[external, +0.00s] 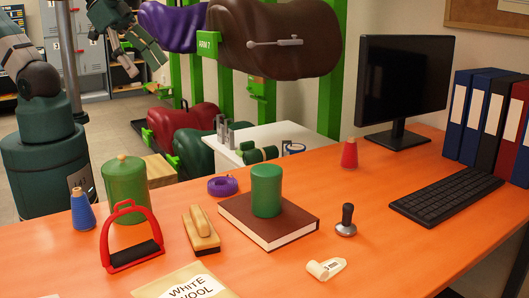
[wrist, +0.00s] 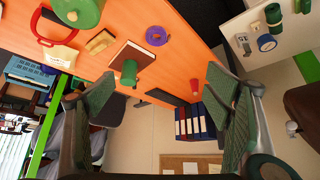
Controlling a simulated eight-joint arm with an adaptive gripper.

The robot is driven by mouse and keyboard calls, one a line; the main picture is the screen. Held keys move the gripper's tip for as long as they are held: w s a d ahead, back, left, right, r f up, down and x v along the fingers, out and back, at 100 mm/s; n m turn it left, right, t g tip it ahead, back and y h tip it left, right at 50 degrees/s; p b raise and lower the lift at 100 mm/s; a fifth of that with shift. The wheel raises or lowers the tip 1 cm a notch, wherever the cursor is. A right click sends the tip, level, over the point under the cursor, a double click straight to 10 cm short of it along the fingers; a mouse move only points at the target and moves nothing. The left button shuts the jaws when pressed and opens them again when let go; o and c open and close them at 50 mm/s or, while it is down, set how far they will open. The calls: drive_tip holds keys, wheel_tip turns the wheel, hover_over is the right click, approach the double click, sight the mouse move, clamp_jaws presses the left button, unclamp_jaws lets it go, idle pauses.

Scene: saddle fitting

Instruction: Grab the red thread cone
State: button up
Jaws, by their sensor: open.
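The red thread cone (external: 349,154) stands upright on the orange desk, towards its back edge, left of the monitor. In the wrist view the red thread cone (wrist: 194,87) shows small, near the desk edge and between the fingers' sides of the picture. My gripper (external: 145,66) is at the upper left of the external view, raised and well away from the cone. Its two fingers are spread with nothing between them. In the wrist view my gripper (wrist: 146,80) also shows open.
On the desk are a blue cone (external: 82,211), green canister (external: 125,184), red stirrup (external: 131,255), brush (external: 201,229), purple tape (external: 222,186), brown book (external: 290,224) under a green cylinder (external: 266,190), tamper (external: 346,221), monitor (external: 405,82) and keyboard (external: 446,198). Saddle racks stand behind.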

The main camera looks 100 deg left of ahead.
drive_tip(key=c, duration=0.9)
drive_tip(key=w+a+r+m+g, duration=0.1)
drive_tip(key=w+r, duration=0.1)
drive_tip(key=w, duration=0.6)
drive_tip(key=w+a+r, duration=0.2)
drive_tip(key=w, duration=0.6)
drive_tip(key=m+g+h+p, duration=0.1)
drive_tip(key=m, duration=0.1)
hover_over(352, 137)
drive_tip(key=s+d, duration=0.7)
drive_tip(key=s, duration=0.4)
wheel_tip(352, 137, down, 12)
drive_tip(key=shift+m+g+h, duration=0.4)
drive_tip(key=shift+m, duration=0.3)
drive_tip(key=w+a+f, duration=0.2)
drive_tip(key=w+f, duration=0.1)
drive_tip(key=f, duration=0.1)
drive_tip(key=w+a+f, duration=0.2)
drive_tip(key=w+f, duration=0.1)
drive_tip(key=f, duration=0.2)
drive_tip(key=w+a+f, duration=0.3)
drive_tip(key=w+f, duration=0.1)
drive_tip(key=f, duration=0.1)
drive_tip(key=shift+w+a+f, duration=0.1)
drive_tip(key=shift+f, duration=0.2)
